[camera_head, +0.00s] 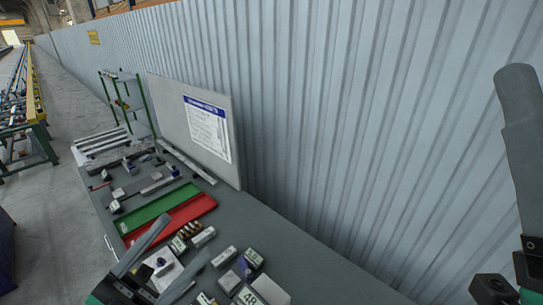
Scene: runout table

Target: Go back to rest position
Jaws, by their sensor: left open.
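My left gripper (186,236) is at the bottom left, low in the picture over the near part of the grey table. Its two grey fingers stand apart with a gap between them, and I see nothing held. A white block with a dark part (160,265) shows between the fingers; I cannot tell how far below them it is. My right gripper (520,150) shows only in part at the right edge, with one long grey finger pointing up in front of the wall. Its other finger is not clearly visible.
The grey table (305,262) bears a green strip (155,208) and a red strip (185,214), small labelled boxes (224,257), and tools and bars farther back. A board with a notice (207,128) stands behind. A corrugated wall (330,110) runs along the right. The table's right part is bare.

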